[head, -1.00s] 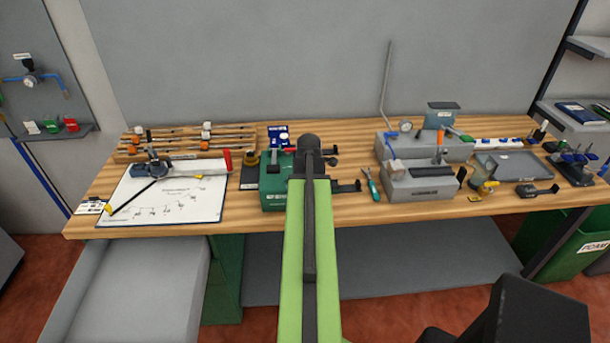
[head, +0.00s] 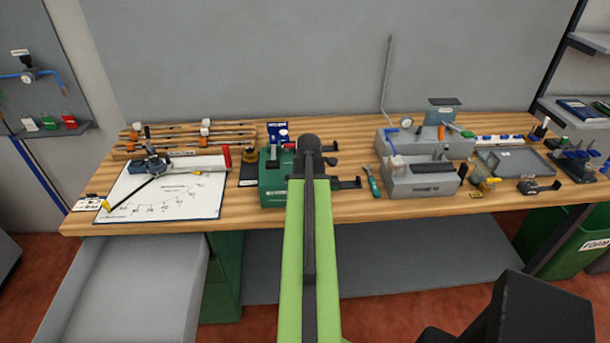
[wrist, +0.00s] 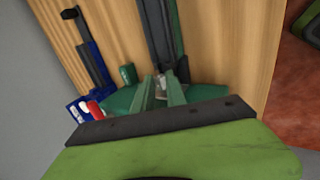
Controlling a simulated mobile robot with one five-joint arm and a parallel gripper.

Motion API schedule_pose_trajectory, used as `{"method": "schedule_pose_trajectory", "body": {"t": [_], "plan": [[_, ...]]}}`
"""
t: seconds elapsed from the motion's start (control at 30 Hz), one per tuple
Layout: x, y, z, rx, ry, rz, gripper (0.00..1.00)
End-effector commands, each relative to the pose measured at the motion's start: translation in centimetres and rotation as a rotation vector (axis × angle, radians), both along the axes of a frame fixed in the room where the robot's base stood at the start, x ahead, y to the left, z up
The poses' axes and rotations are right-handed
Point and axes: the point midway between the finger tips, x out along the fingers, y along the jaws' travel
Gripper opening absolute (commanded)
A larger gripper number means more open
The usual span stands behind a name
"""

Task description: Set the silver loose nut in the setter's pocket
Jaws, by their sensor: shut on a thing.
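My gripper (wrist: 162,88) shows in the wrist view with its two green fingers close together on a small silvery piece (wrist: 161,91). The piece looks like the silver loose nut, but its shape is too small to make out. Just under and beyond the fingertips is a green body (wrist: 120,101) with a dark rail, likely the setter. In the head view this green block (head: 275,185) stands on the bench left of my arm, which hides its right part and my fingers. I cannot make out the pocket, nor whether the piece touches the green body.
A whiteboard sheet (head: 180,200) lies left on the wooden bench (head: 330,217). A blue box (head: 277,131) stands behind the green block. Pliers with teal handles (head: 372,182) and grey fixtures (head: 420,182) stand right. A grey tray (head: 515,162) lies farther right.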

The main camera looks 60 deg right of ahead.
Motion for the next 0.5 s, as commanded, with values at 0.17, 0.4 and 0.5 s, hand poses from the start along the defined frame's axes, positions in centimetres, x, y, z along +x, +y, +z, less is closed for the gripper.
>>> {"method": "schedule_pose_trajectory", "body": {"t": [0.17,0.4,0.5], "plan": [[-0.01,0.00,0.02,0.000,0.000,0.000,0.00],[-0.01,-0.01,-0.22,0.000,0.000,0.000,0.00],[0.00,-0.01,-0.39,0.000,0.000,0.000,0.00]]}}
